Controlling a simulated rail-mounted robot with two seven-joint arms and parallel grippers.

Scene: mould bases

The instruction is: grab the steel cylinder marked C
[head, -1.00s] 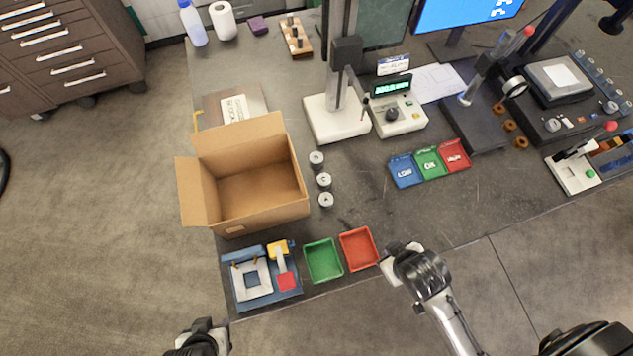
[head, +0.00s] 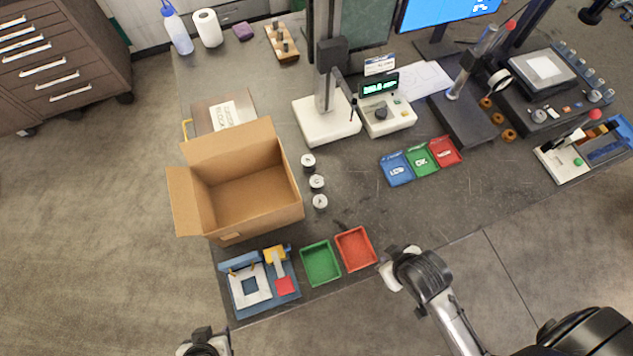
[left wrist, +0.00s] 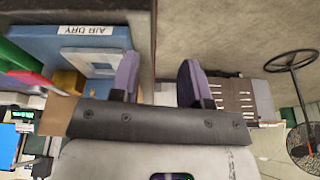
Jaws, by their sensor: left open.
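Three short steel cylinders stand in a row on the dark table, just right of the cardboard box. In the head view they are the far one (head: 308,161), the middle one (head: 317,182) and the near one (head: 320,202). The middle one seems to bear a C; the other marks are too small to read. My left gripper (head: 204,344) is at the bottom edge of the head view, off the table's near left corner and far from the cylinders. Its fingers (left wrist: 158,84) are apart and empty in the left wrist view. My right gripper (head: 396,268) is by the near edge; its jaws are unclear.
The open cardboard box (head: 294,214) stands left of the cylinders. A blue fixture (head: 240,304), a green bin (head: 319,263) and a red bin (head: 355,248) line the near edge. A white-based stand (head: 318,126) is behind.

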